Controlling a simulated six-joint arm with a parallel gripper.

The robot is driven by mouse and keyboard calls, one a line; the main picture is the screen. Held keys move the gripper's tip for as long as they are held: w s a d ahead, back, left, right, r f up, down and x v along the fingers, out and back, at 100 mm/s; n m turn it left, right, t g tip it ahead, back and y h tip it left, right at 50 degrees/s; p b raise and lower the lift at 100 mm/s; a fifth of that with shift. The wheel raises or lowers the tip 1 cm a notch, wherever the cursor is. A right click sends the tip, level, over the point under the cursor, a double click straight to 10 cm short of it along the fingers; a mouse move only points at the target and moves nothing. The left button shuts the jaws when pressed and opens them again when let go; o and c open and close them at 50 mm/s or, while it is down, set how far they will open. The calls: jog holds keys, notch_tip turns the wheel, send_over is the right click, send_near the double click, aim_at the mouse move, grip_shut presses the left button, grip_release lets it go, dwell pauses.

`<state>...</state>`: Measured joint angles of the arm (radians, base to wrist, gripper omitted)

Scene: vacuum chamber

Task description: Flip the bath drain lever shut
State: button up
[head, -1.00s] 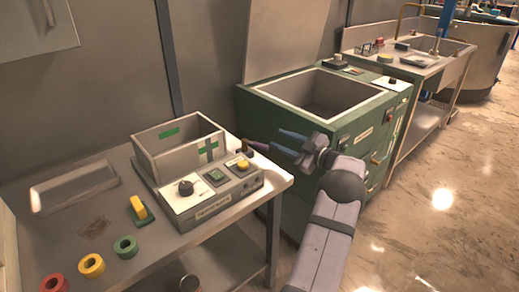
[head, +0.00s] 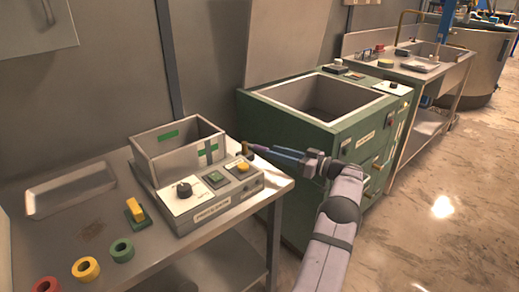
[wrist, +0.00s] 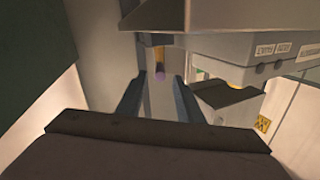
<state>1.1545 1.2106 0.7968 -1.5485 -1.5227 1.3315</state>
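The small grey bath (head: 180,146) stands on the near bench, with a control panel on its front. The rest of the lever is partly hidden.
A green cabinet with an open basin (head: 322,97) stands just behind and right of my gripper. On the bench (head: 165,255) lie a shallow tray (head: 70,190), a yellow-handled block (head: 135,210) and coloured rings (head: 86,268). A sink bench stands farther back.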

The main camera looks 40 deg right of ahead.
aim_at(247, 144)
jog(key=shift+x, duration=3.5)
grip_shut()
